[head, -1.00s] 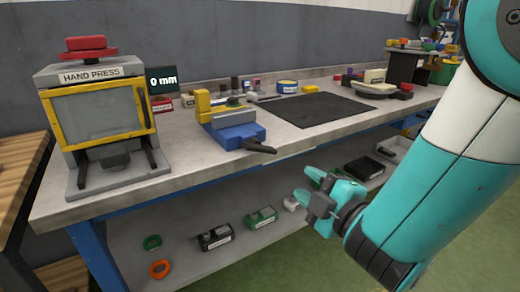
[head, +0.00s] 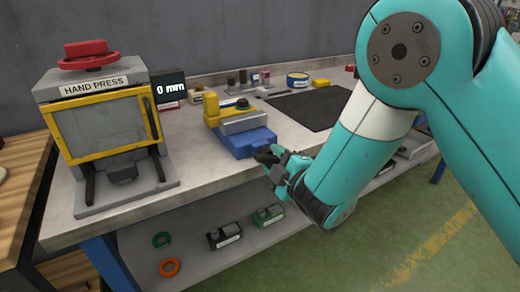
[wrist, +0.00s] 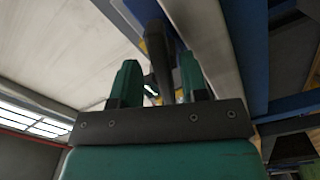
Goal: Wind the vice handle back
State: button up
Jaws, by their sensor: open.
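The vice (head: 248,141) has a blue base, a grey block and a yellow jaw, and sits at the front edge of the workbench. Its dark handle (head: 265,154) sticks out over the front edge and is partly hidden by my gripper (head: 274,166) in the head view. In the wrist view the two green fingers of my gripper (wrist: 158,80) stand apart, with the dark handle (wrist: 157,50) showing between and beyond their tips. My gripper is open; I cannot tell whether either finger touches the handle.
The hand press (head: 105,130) with its red knob stands left of the vice. A black mat (head: 312,108) lies right of it. The lower shelf (head: 205,262) holds rings and small boxes. The floor in front is clear.

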jog(key=shift+w+a, duration=0.15)
jog(key=shift+w, duration=0.1)
jog(key=shift+a, duration=0.15)
jog(key=shift+a, duration=0.1)
jog(key=shift+s+a, duration=0.15)
jog(key=c, duration=0.7)
jog(key=n, duration=0.2)
jog(key=shift+d+n, duration=0.2)
jog(key=shift+n, duration=0.1)
jog(key=shift+w+d+r+n, duration=0.25)
jog(key=shift+w+d+n, duration=0.2)
jog(key=shift+n, duration=0.35)
jog(key=shift+w+r, duration=0.1)
jog(key=shift+r, duration=0.05)
jog(key=o, duration=0.7)
jog(key=shift+d+r+t, duration=0.1)
jog(key=shift+d+t, duration=0.1)
jog(key=shift+t, duration=0.1)
